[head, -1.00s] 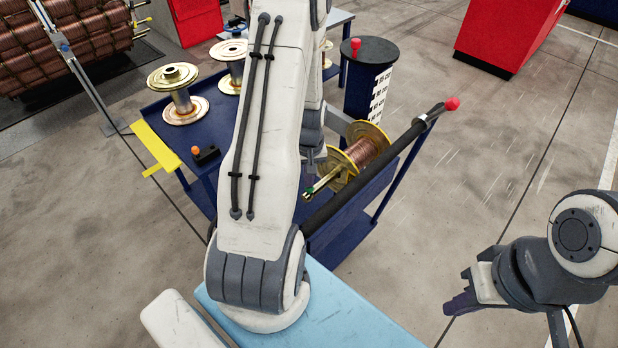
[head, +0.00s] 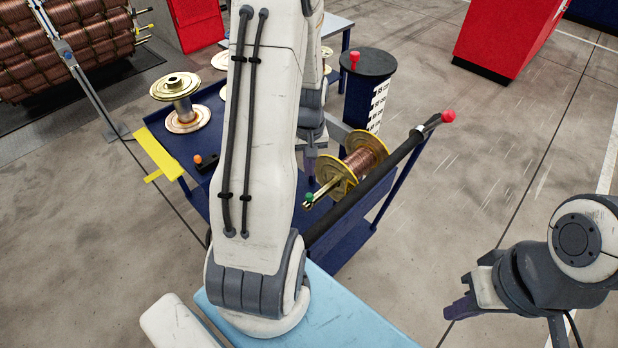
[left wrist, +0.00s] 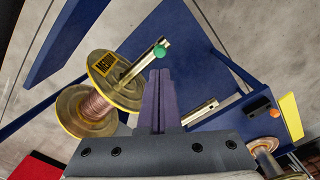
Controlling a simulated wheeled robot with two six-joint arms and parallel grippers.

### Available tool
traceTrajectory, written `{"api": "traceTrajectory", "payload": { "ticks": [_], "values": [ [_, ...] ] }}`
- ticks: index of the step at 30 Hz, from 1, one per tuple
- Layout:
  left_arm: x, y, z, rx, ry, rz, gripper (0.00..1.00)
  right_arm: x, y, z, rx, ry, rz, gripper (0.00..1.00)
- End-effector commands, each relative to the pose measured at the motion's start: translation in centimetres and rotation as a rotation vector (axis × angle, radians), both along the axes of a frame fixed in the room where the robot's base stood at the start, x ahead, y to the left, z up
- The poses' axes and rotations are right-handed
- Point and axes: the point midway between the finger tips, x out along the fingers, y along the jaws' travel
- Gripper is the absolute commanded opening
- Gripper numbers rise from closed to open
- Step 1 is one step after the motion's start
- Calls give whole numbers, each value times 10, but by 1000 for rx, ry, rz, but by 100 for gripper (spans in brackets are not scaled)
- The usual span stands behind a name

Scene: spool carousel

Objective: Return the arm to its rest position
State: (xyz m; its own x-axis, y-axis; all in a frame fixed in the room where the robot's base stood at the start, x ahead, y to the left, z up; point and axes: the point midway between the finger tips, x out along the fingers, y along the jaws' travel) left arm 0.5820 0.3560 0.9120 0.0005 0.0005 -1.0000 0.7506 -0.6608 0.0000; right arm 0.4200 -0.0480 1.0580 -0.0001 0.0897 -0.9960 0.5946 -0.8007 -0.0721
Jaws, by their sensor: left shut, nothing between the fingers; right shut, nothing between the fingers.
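My left arm crosses the middle of the head view, and its gripper (head: 310,180) hangs behind it over the blue cart, partly hidden by the forearm. In the left wrist view its purple fingers (left wrist: 160,98) are together and empty. The copper-wire spool (head: 360,163) with yellow flanges is just right of this gripper in the head view, on a rod with a green tip (head: 309,197). In the left wrist view the spool (left wrist: 95,105) is left of the fingers, apart from them. My right gripper (head: 460,307) is shut and empty over bare floor at the lower right.
The blue cart (head: 340,250) has a black handle ending in a red knob (head: 448,116). An empty spool (head: 178,100) and a yellow plate (head: 158,152) are at its left. A dark post (head: 367,65) stands behind. Floor to the right is clear.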

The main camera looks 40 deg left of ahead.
Motion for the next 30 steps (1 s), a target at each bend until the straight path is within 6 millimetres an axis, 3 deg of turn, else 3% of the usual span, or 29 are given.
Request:
{"api": "traceTrajectory", "payload": {
  "ticks": [6, 16, 19, 22, 25, 30],
  "values": [
    [1, 1, 34, 2, -3, 0, 0, 0, 0, -1, 0, 0, 0, 0],
    [0, -1, 42, -1, 1, -2, 0, 0, 0, -1, 0, 0, 0, 0],
    [3, -13, 47, 0, -3, -43, 0, 0, 0, -1, 0, 0, 0, 0],
    [9, -49, 60, 0, -12, -163, 0, 0, 0, -1, 0, 0, 0, 0],
    [8, -106, 80, -5, -23, -355, 0, 0, 0, -1, 0, 0, 0, 0],
    [-25, -203, 111, -19, -41, -730, 0, 0, 0, -1, 0, 0, 0, 0]
  ]
}}
